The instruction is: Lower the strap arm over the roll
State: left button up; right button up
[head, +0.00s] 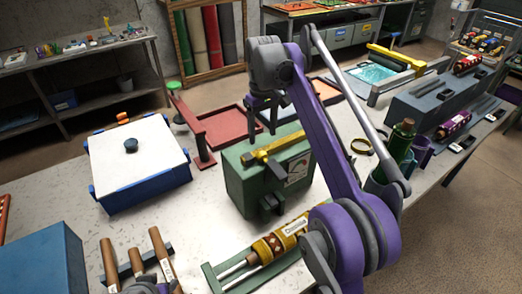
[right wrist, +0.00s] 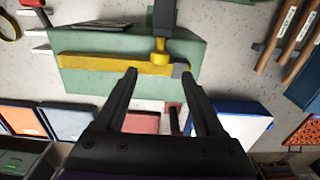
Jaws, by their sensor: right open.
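A yellow bar, which looks like the strap arm (head: 275,147), lies along the top of a green box (head: 243,180). The patterned brown and yellow roll (head: 275,245) lies in a green cradle in front of the box. My right gripper (head: 265,128) is open and points down close above the yellow bar. In the right wrist view, the bar (right wrist: 95,62) crosses just beyond the right gripper's open fingertips (right wrist: 160,74). I cannot tell whether a finger touches it. My left gripper is not clearly in view.
A white and blue case (head: 140,160) stands on the left of the table. Wooden-handled tools (head: 160,250) lie at the front left. A red stand (head: 195,130) is behind the box. A green bottle (head: 399,140) stands to the right.

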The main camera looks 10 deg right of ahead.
aim_at(262, 152)
pick_arm(q)
jog(key=shift+s+f+b, duration=0.2)
jog(key=shift+f+b, duration=0.1)
jog(key=shift+f, duration=0.3)
jog(key=shift+s+f+b, duration=0.2)
jog(key=shift+f+b, duration=0.1)
jog(key=shift+f, duration=0.25)
pick_arm(e)
notch_tip(262, 152, down, 8)
jog(key=shift+w+r, duration=0.1)
jog(key=shift+w, duration=0.05)
jog(key=shift+c, duration=0.3)
grip_shut()
